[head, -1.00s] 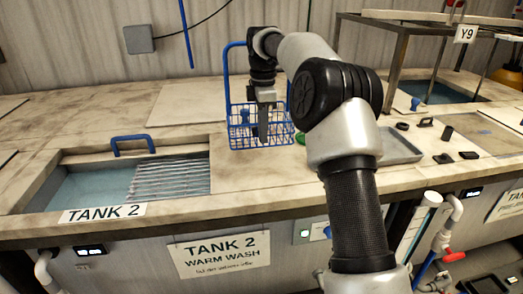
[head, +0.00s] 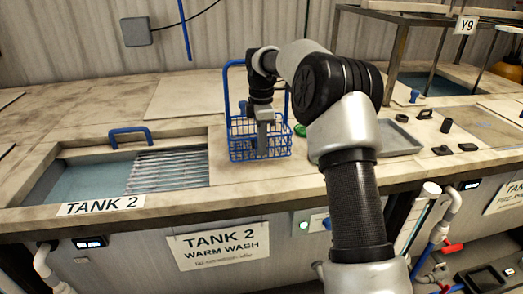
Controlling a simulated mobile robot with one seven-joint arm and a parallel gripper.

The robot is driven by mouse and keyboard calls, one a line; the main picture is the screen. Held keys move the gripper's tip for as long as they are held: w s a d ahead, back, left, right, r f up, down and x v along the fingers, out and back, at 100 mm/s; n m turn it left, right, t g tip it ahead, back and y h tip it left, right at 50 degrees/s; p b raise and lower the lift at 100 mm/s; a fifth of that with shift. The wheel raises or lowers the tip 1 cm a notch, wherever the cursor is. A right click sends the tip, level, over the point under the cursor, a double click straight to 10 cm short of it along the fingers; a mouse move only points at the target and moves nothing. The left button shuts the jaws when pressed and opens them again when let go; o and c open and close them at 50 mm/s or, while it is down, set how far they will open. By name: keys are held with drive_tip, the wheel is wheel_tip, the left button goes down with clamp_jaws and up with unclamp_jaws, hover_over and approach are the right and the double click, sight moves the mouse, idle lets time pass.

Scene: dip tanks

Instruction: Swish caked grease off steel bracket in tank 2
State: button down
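A blue wire basket (head: 240,150) with a tall handle stands on the counter to the right of tank 2. My gripper (head: 262,152) points down at the basket, its lower end overlapping the basket in the picture. Whether its fingers are open or shut does not show. I cannot make out the steel bracket; small dark parts (head: 443,150) lie on the counter at the right. Tank 2 (head: 80,182) is at the left with bluish water, a ribbed metal rack (head: 168,172) over its right part and a blue handle (head: 128,137) behind it. Its sign (head: 101,205) is on the front edge.
A grey tray (head: 398,138) lies right of my arm, with a green item (head: 299,130) by the basket. A metal frame marked Y9 (head: 466,25) stands over another tank at the back right. The counter between tank 2 and the basket is clear.

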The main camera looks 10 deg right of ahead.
drive_tip(key=shift+f, duration=0.8)
drive_tip(key=shift+f, duration=0.25)
drive_tip(key=c, duration=2)
unclamp_jaws()
drive_tip(key=shift+f+b, duration=0.2)
drive_tip(key=shift+b, duration=0.3)
